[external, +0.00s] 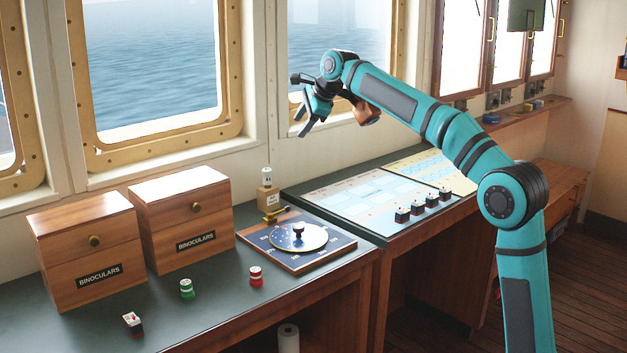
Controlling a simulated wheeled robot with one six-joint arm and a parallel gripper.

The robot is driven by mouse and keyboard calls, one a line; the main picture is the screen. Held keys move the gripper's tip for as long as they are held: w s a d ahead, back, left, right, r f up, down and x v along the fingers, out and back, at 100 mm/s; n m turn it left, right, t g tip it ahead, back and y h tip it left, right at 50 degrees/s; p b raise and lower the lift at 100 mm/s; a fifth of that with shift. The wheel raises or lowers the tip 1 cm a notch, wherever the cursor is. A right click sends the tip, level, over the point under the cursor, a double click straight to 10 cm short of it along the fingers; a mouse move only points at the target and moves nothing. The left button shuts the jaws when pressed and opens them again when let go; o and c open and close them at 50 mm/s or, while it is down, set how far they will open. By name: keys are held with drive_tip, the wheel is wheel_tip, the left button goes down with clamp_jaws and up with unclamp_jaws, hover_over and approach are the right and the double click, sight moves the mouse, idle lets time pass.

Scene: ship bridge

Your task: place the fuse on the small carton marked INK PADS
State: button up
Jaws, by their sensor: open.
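A small tan carton (268,200) with a white label stands at the back of the green counter, behind the blue board; its lettering is too small to read. A small white cylinder with dark marks, which looks like the fuse (266,178), stands upright on top of it. My gripper (302,131) is open and empty, its fingers pointing down and left. It is in the air in front of the window, above and to the right of the carton in the picture, apart from both.
The blue board (335,244) bears a pale disc with a dark knob. Two wooden BINOCULARS boxes (80,247) (180,219) stand at left. Green (187,288), red (256,276) and red-white (132,323) small items stand in front. Several dark blocks (417,208) sit on the chart desk.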

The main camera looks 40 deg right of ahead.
drive_tip(key=s+r+n+t+h, duration=0.1)
drive_tip(key=s+n+t, duration=0.35)
drive_tip(key=s, duration=0.95)
drive_tip(key=s+r+n+t, duration=0.15)
drive_tip(key=s+n, duration=0.55)
drive_tip(key=s, duration=0.7)
drive_tip(key=s+f+n+t, duration=0.2)
drive_tip(key=s+f+n, duration=0.3)
drive_tip(key=s, duration=0.6)
drive_tip(key=s+f+n+t, duration=0.2)
drive_tip(key=s+f+n, duration=0.4)
drive_tip(key=s, duration=0.5)
drive_tip(key=shift+s+a+f+h, duration=0.25)
drive_tip(key=shift+s+f+h, duration=0.15)
drive_tip(key=shift+f, duration=0.5)
